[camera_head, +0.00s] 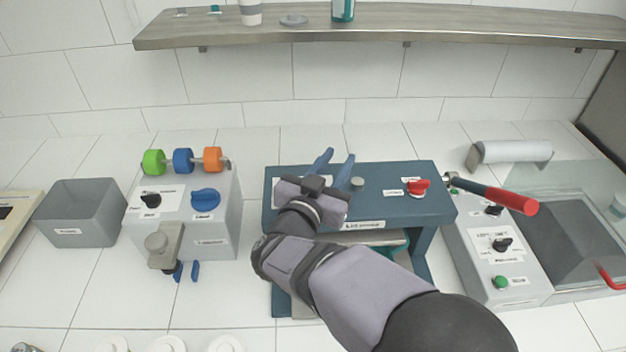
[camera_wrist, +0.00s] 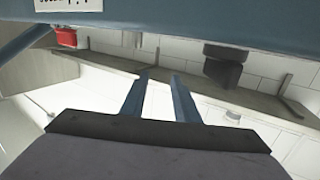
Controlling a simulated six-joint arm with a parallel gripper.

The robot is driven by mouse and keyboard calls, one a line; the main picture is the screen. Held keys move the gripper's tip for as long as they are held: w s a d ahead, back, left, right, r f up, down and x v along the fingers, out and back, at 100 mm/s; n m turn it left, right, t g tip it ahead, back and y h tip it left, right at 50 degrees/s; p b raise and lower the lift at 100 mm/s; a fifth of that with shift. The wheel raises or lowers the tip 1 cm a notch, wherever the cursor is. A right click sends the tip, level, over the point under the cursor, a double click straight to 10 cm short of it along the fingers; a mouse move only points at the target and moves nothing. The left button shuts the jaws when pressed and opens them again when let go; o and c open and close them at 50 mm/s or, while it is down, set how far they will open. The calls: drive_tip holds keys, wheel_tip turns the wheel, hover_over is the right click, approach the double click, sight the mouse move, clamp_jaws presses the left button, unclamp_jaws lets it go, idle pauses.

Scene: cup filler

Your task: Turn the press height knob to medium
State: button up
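The dark blue press (camera_head: 385,205) stands in the middle of the counter. On its top a red knob (camera_head: 418,187) sits between small labels at the right, and a short grey cylinder (camera_head: 357,184) stands left of it. A white panel (camera_head: 285,188) at the left is partly hidden by my gripper. My gripper (camera_head: 335,160) is over the press top, its blue fingers apart and empty. In the wrist view the fingers (camera_wrist: 159,88) are spread. A dark knob-like thing (camera_wrist: 222,68) hangs from the press edge there, right of the fingers and apart from them; its setting is unreadable.
A grey machine (camera_head: 215,230) with a blue knob (camera_head: 205,198) stands left, with coloured rollers behind. A grey bin (camera_head: 80,215) is farther left. A red-handled lever (camera_head: 505,198) rises right of the press, near the sealer (camera_head: 490,255). A shelf (camera_head: 370,25) runs along the wall.

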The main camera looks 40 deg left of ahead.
drive_tip(key=shift+t+h, duration=0.4)
drive_tip(key=s+f, duration=0.1)
drive_tip(key=s, duration=0.2)
drive_tip(key=s+a+f, duration=0.1)
drive_tip(key=s, duration=0.3)
drive_tip(key=s+a+f, duration=0.1)
drive_tip(key=s, duration=0.2)
drive_tip(key=shift+s+f+b, duration=0.2)
drive_tip(key=shift+f+b, duration=0.1)
drive_tip(key=shift+f, duration=0.1)
drive_tip(key=p+x, duration=0.2)
drive_tip(key=x, duration=0.3)
drive_tip(key=shift+w+r+p, duration=0.1)
drive_tip(key=shift+w+p, duration=0.2)
drive_tip(key=shift+w, duration=0.1)
drive_tip(key=shift+x, duration=0.85)
